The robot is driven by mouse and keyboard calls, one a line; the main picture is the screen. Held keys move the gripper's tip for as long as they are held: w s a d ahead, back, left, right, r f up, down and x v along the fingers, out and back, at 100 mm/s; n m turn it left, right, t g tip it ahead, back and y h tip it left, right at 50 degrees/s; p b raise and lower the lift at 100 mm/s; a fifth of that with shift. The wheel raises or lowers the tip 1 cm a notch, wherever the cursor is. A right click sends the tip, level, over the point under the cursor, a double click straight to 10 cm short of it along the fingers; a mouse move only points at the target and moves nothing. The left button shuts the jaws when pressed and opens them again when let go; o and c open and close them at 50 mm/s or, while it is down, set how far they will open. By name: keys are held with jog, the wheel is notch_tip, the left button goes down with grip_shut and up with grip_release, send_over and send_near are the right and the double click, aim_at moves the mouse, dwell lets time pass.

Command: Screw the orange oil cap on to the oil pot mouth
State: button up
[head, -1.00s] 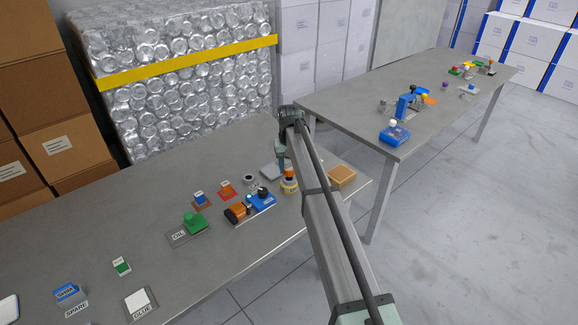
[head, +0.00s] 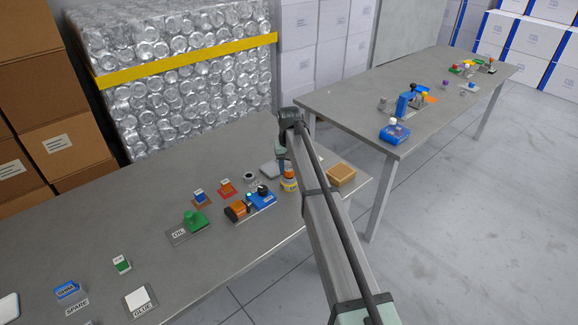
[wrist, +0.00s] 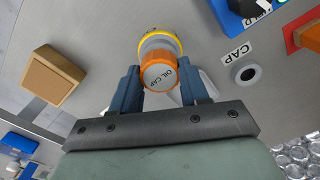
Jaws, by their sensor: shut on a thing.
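The orange oil cap (wrist: 159,76) has a pale top lettered "OIL CAP" and faces the camera in the wrist view. It also shows as a small orange spot in the head view (head: 289,174). My gripper (wrist: 160,88) is shut on the cap, one blue finger on each side. The oil pot (wrist: 158,40), with a yellow rim or band, shows directly behind the cap, and in the head view (head: 289,186) it is right below the cap. The cap covers the pot's mouth, so I cannot tell whether the threads are engaged.
A tan box (head: 341,175) stands right of the pot near the table edge. A blue and orange device (head: 250,204) is to its left. A dark round piece (wrist: 248,74) sits by a "CAP" label (wrist: 237,53). The left part of the table has wide bare areas.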

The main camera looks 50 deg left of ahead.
aim_at(290, 169)
jog(key=shift+f, duration=0.55)
jog(key=o, duration=1.2)
jog(key=shift+o, duration=0.2)
notch_tip(290, 169, up, 14)
jog(key=shift+f, duration=0.1)
jog(key=shift+d, duration=0.1)
dwell(0.3)
